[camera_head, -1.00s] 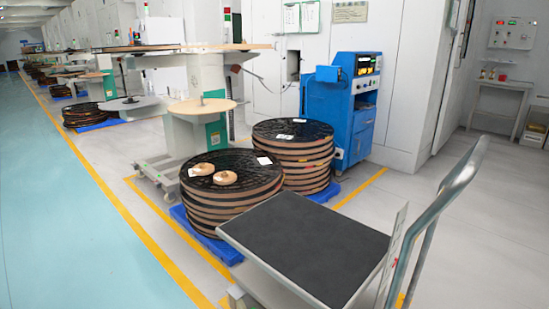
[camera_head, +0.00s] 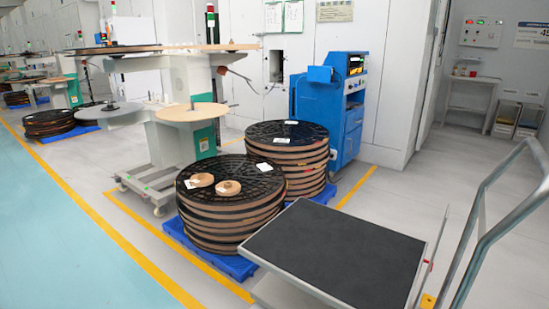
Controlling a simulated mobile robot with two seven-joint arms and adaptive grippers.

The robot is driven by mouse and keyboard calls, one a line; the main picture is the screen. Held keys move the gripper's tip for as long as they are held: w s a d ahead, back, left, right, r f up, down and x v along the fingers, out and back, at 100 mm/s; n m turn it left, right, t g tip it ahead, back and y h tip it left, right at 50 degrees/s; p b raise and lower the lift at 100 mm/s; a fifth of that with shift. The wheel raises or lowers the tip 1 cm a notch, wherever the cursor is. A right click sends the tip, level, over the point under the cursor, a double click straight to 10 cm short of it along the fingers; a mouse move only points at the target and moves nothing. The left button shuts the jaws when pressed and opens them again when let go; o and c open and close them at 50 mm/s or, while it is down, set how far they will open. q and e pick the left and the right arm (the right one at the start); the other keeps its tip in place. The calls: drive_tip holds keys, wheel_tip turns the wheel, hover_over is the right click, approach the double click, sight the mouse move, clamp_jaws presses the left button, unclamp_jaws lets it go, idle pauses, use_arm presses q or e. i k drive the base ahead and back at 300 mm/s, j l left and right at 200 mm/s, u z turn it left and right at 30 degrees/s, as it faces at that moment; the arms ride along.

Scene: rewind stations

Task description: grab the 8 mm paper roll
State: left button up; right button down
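Two small tan paper rolls lie on top of the near stack of black reels (camera_head: 232,215). One roll (camera_head: 200,180) is on the left and the other roll (camera_head: 227,187) is just to its right. The right one has a dark centre on top. I cannot tell from this view which of them is the 8 mm roll. Neither of my grippers shows in the head view.
A flat cart with a dark top (camera_head: 340,250) and a metal handle stands at the right front. A second reel stack (camera_head: 290,150) and a blue machine (camera_head: 330,115) stand behind. The blue pallet (camera_head: 235,267) carries the reels. Teal floor (camera_head: 60,240) is clear at left.

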sight(229, 188)
drive_tip(key=i+j+z, duration=0.1)
drive_tip(key=j, duration=0.25)
drive_tip(key=i+j, duration=0.2)
drive_tip(key=j, duration=0.2)
drive_tip(key=i+j+z, duration=0.15)
drive_tip(key=j, duration=0.2)
drive_tip(key=i+j, duration=0.1)
drive_tip(key=j, duration=0.25)
drive_tip(key=i+j+z, duration=0.15)
drive_tip(key=j, duration=0.65)
drive_tip(key=i+j+z, duration=0.1)
drive_tip(key=j, duration=0.25)
drive_tip(key=i+j+z, duration=0.1)
drive_tip(key=i+j, duration=0.15)
drive_tip(key=j, duration=0.15)
drive_tip(key=i+j+z, duration=0.1)
drive_tip(key=j, duration=0.25)
drive_tip(key=i, duration=0.05)
